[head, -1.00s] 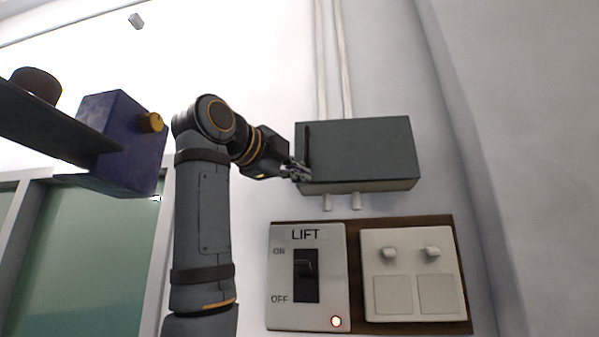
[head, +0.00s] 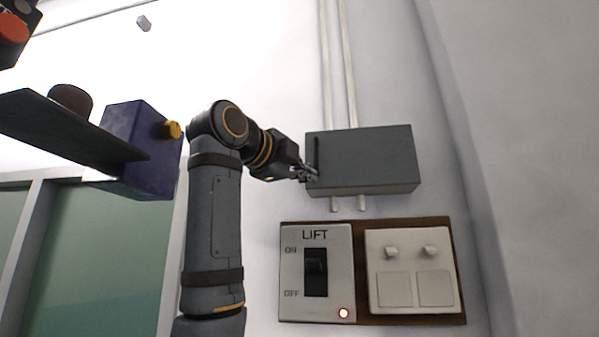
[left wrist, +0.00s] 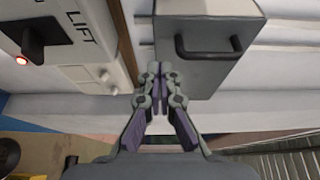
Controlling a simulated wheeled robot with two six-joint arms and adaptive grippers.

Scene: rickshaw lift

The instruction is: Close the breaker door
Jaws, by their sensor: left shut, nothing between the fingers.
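The breaker box (head: 375,165) is a dark grey box on the white wall. Its front door carries a black bar handle at the left edge. The door lies flat over the box, with no gap that I can see. The box and its handle (left wrist: 208,50) also show in the left wrist view. My left gripper (head: 308,173) is shut and empty at the lower left edge of the box. In the left wrist view its fingertips (left wrist: 155,72) are beside the box edge, away from the handle. I cannot tell whether they touch the box. My right gripper is out of view.
Below the box are a LIFT switch panel (head: 337,270) with a lit red lamp and a white double switch plate (head: 410,270). Pipes (head: 337,70) run up the wall above the box. A purple box with a yellow knob (head: 140,145) is at the left.

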